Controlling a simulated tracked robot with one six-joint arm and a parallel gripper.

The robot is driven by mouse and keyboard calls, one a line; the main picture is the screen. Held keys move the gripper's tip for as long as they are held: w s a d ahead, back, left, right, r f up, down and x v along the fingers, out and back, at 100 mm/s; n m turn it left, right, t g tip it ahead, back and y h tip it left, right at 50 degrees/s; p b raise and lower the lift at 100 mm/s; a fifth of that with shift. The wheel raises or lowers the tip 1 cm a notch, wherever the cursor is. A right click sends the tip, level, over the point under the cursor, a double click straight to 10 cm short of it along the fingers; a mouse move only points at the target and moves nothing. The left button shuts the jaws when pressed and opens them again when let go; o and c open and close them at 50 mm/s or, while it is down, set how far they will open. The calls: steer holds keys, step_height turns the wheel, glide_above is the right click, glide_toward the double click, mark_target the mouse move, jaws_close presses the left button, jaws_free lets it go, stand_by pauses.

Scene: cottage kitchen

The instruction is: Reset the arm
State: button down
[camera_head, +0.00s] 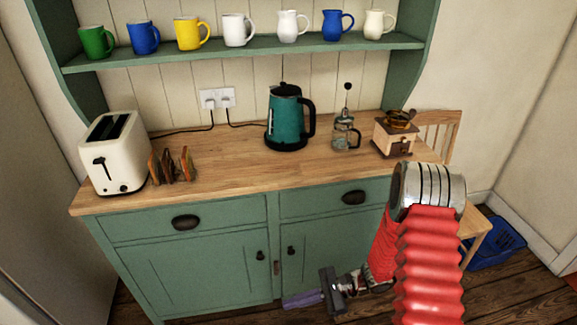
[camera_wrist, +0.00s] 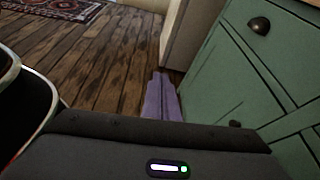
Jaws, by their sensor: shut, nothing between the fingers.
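My gripper (camera_head: 290,302) is low in front of the green cabinet (camera_head: 190,265), near the floor, and points left in the head view. Its purple fingers are together with nothing between them. In the wrist view the fingers (camera_wrist: 160,90) show against the wooden floor, with the cabinet front (camera_wrist: 245,75) close on the right. My arm, with a red ribbed sleeve, bends down at the right of the head view and hides part of the cabinet's right end.
The worktop (camera_head: 225,160) holds a toaster (camera_head: 115,155), toast rack (camera_head: 170,165), teal kettle (camera_head: 287,118), glass press (camera_head: 345,132) and grinder (camera_head: 394,135). Several mugs stand on the shelf (camera_head: 260,52). A chair (camera_head: 440,128) and blue crate (camera_head: 497,245) are right. A rug (camera_wrist: 55,8) lies beyond open floor.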

steer(key=s+d+r+n+h, duration=0.3)
steer(key=d+r+n+h, duration=0.1)
steer(key=r, duration=0.3)
steer(key=s+d+r+n+t+h, duration=0.1)
steer(key=s+d+r+n+h, duration=0.3)
steer(key=r, duration=0.4)
steer(key=s+d+r+n+h, duration=0.3)
steer(key=d+r+n, duration=0.2)
steer(key=r, duration=0.2)
steer(key=s+r+n+t+h, duration=0.1)
steer(key=r+t, duration=0.2)
steer(key=r, duration=0.4)
steer(key=s+d+r+n+t+h, duration=0.1)
steer(key=s+r+t, duration=0.1)
steer(key=r, duration=0.6)
steer(key=shift+s+d+t, duration=0.15)
steer(key=shift+t, duration=0.45)
steer(key=shift+s, duration=0.1)
